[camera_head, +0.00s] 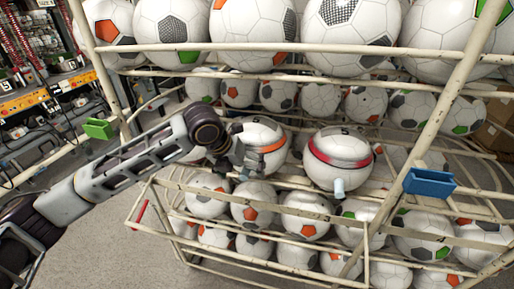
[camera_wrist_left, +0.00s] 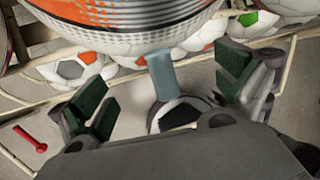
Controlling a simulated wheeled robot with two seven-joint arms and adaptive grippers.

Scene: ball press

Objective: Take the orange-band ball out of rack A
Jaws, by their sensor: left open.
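The orange-band ball (camera_head: 268,142) is white with an orange stripe and sits on a middle shelf of the white-framed rack. In the left wrist view it fills the top as a large striped curve (camera_wrist_left: 130,18), with a grey-blue tab (camera_wrist_left: 161,75) below it. My left gripper (camera_head: 238,160) is at the ball's left side in the head view, partly covering it. In the wrist view my left gripper (camera_wrist_left: 165,92) is open, its green-padded fingers apart on either side of the tab and not closed on it. My right gripper is not in view.
A red-band ball (camera_head: 338,174) with a pale tab sits to the right on the same shelf. Several footballs fill the levels above and below. Rack bars (camera_head: 300,201) cross close around. Grey floor (camera_head: 110,250) is clear at lower left.

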